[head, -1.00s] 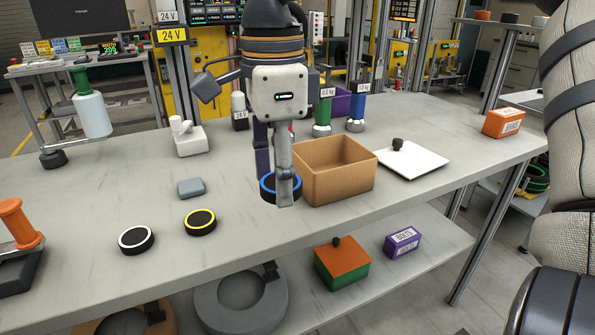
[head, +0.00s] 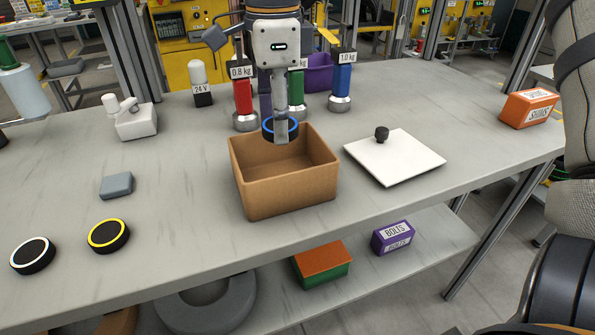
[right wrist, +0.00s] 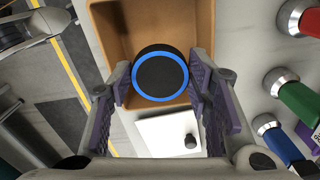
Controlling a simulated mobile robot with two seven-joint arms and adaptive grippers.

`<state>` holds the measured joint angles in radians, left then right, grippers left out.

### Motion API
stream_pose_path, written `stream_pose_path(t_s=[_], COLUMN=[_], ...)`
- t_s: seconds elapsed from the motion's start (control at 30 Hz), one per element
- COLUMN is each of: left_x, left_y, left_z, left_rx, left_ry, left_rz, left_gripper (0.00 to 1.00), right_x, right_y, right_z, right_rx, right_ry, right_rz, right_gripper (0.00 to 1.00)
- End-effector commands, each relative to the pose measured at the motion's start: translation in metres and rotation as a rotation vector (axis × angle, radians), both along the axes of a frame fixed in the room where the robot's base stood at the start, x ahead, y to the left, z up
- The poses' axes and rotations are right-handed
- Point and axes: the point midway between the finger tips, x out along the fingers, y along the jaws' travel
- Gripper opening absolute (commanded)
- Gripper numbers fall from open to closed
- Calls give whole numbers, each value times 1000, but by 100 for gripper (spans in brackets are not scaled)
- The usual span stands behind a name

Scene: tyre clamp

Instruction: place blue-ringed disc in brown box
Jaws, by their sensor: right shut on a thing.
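The blue-ringed disc (head: 268,129) is black with a bright blue ring. My right gripper (head: 281,132) is shut on it and holds it at the brown box's back part in the head view. In the right wrist view the blue-ringed disc (right wrist: 161,75) sits between the two fingers of my right gripper (right wrist: 160,80), with the box's inside behind it. The brown box (head: 285,187) is open-topped and stands on the grey table. The disc appears above the box opening; its exact height over the rim is hard to tell. My left gripper is not in view.
A white lid (head: 395,157) with a black knob lies right of the box. Red (head: 243,95), green and blue (head: 341,80) weights stand behind it. A yellow-ringed disc (head: 108,235), a white-ringed disc (head: 33,255) and a grey block (head: 117,185) lie left. Table between is clear.

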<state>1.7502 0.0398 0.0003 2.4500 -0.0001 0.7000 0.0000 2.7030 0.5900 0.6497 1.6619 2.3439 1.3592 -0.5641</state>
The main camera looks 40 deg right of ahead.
Motion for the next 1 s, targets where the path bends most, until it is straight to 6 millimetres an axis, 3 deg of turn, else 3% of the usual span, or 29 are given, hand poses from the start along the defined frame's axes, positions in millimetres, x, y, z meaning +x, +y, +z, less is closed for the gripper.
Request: stream_pose_path(t_s=[0.2, 0.5, 0.87, 0.9, 0.93, 1.0], left_x=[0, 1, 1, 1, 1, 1], left_y=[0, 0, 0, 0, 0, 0], left_z=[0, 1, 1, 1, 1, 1], left_rx=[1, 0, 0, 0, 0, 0], left_ry=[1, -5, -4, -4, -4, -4], left_rz=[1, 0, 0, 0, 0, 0], left_gripper=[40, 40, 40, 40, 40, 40], right_x=[0, 0, 0, 0, 0, 0], right_y=[0, 0, 0, 0, 0, 0], right_z=[-47, -97, -102, -103, -103, -103], right_rx=[-2, -1, -1, -1, -1, -1], right_ry=[5, 2, 0, 0, 0, 0], right_rz=[2, 0, 1, 1, 1, 1], right_gripper=[18, 18, 18, 47, 54, 54])
